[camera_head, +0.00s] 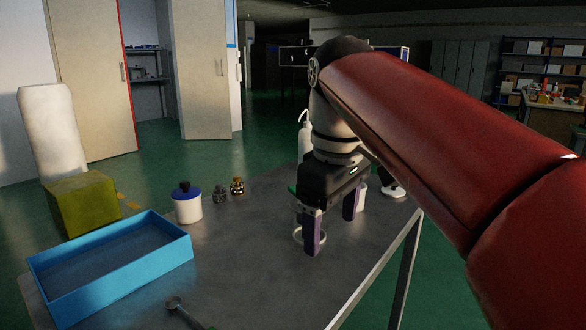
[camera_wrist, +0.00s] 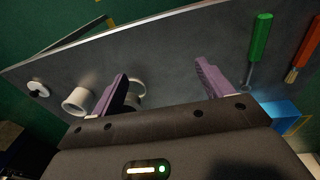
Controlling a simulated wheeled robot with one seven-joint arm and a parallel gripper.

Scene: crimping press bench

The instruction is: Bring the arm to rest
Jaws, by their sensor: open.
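My gripper (camera_head: 331,236) hangs above the grey metal table (camera_head: 262,262) in the head view, its two purple fingers pointing down and spread apart. In the wrist view the fingers of my gripper (camera_wrist: 160,75) also stand apart with nothing between their tips. My red and grey arm reaches in from the right. A pale ring (camera_head: 297,237) lies close to the left finger in the picture and is partly hidden by it. I cannot tell whether they touch.
A blue tray (camera_head: 185,250) is at the table's left, beside a blue-lidded white jar (camera_head: 188,210) and two small metal parts (camera_head: 237,186). A white cup (camera_wrist: 77,101), a green-handled tool (camera_wrist: 259,38) and an orange-handled tool (camera_wrist: 308,45) lie on the table. The front middle is mostly clear.

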